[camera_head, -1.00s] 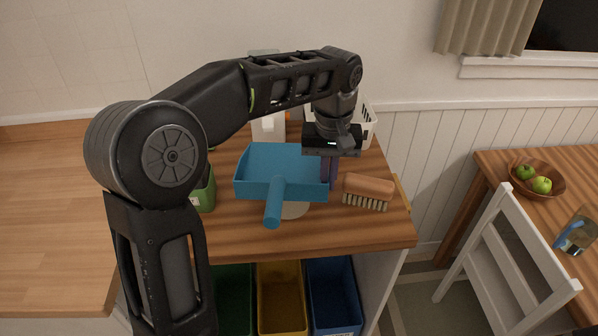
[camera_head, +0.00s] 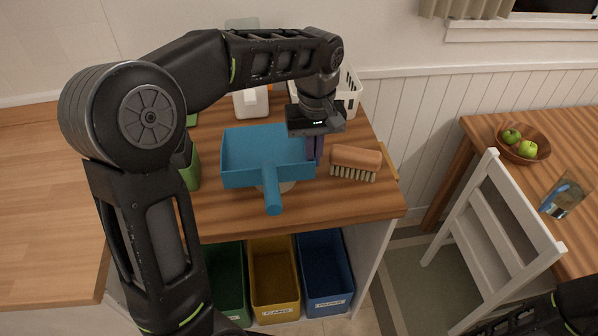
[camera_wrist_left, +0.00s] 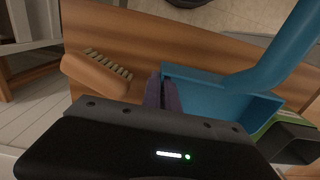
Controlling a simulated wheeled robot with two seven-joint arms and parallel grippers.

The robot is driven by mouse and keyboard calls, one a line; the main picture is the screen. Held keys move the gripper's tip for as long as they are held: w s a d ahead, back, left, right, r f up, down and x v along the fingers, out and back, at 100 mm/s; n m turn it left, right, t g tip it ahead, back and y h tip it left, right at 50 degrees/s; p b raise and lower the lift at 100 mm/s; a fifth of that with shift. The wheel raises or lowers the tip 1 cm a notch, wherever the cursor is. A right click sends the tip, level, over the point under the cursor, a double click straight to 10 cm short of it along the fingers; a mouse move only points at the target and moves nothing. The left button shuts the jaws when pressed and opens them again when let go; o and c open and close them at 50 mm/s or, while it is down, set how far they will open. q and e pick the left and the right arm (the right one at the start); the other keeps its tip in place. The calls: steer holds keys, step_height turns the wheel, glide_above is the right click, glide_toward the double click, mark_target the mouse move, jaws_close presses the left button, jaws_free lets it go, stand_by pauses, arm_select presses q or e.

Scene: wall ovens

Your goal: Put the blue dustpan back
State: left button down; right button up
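My left gripper (camera_head: 315,163) points down at the dustpan's right side wall. Its purple-grey fingers are close together with the thin wall's edge between them. In the left wrist view the fingers (camera_wrist_left: 164,92) meet the edge of the dustpan (camera_wrist_left: 215,100). I cannot tell whether the dustpan is clear of the counter. My right gripper is out of view; only part of my right arm shows at bottom right.
A wooden brush (camera_head: 355,160) lies just right of the gripper. A white basket (camera_head: 350,92), a white bottle (camera_head: 251,103) and a green container (camera_head: 190,170) stand around the dustpan. Green, yellow (camera_head: 273,285) and blue (camera_head: 325,272) bins sit below. A chair (camera_head: 505,215) is at right.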

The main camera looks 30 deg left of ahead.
arm_select(q)
steer(key=shift+f, duration=1.55)
steer(key=shift+f+p, duration=0.45)
steer(key=shift+f, duration=1.5)
steer(key=c, duration=1.6)
jaws_free()
steer(key=shift+c, duration=0.2)
step_height(320, 180, up, 12)
steer(key=shift+r+b, duration=0.15)
steer(key=shift+b, duration=0.45)
